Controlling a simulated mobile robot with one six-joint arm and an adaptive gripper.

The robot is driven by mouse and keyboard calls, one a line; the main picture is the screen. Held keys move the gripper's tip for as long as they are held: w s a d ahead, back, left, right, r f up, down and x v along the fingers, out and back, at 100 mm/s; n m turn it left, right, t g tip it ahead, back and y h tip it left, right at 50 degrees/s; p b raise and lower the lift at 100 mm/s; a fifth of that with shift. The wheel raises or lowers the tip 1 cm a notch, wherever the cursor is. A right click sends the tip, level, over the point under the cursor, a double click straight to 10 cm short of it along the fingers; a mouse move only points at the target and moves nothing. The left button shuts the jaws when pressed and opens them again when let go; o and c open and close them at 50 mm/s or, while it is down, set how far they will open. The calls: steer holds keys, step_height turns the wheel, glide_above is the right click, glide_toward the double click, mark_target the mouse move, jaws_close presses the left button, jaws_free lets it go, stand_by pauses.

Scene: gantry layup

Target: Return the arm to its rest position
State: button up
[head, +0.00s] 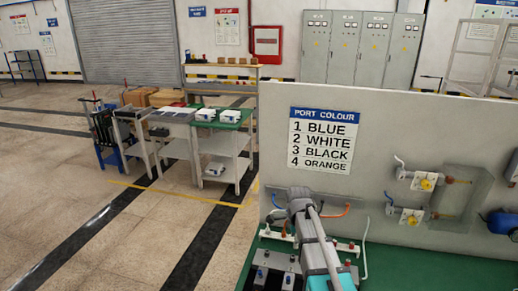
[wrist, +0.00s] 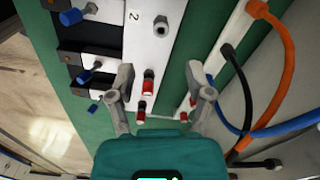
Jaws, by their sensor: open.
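My gripper (wrist: 160,82) is open in the wrist view, with its two grey fingers spread apart and nothing held between them. Below the gap stand small red-and-silver fittings (wrist: 148,84) on a white strip; I see no finger touching them. In the head view my grey and teal arm (head: 318,245) reaches from the bottom edge over the green bench (head: 395,268), in front of the upright panel (head: 410,130). The gripper's fingers cannot be made out in the head view.
Orange (wrist: 288,75), blue and black hoses curve close to the gripper's right. Blue-capped fittings (wrist: 70,17) stand at its left. The panel carries a port colour sign (head: 323,140) and valves (head: 425,182). Carts (head: 215,150) stand at left beyond open floor (head: 110,215).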

steer(key=s+n, duration=1.5)
steer(key=n, duration=0.3)
steer(key=shift+s, duration=0.35)
stand_by(1.4)
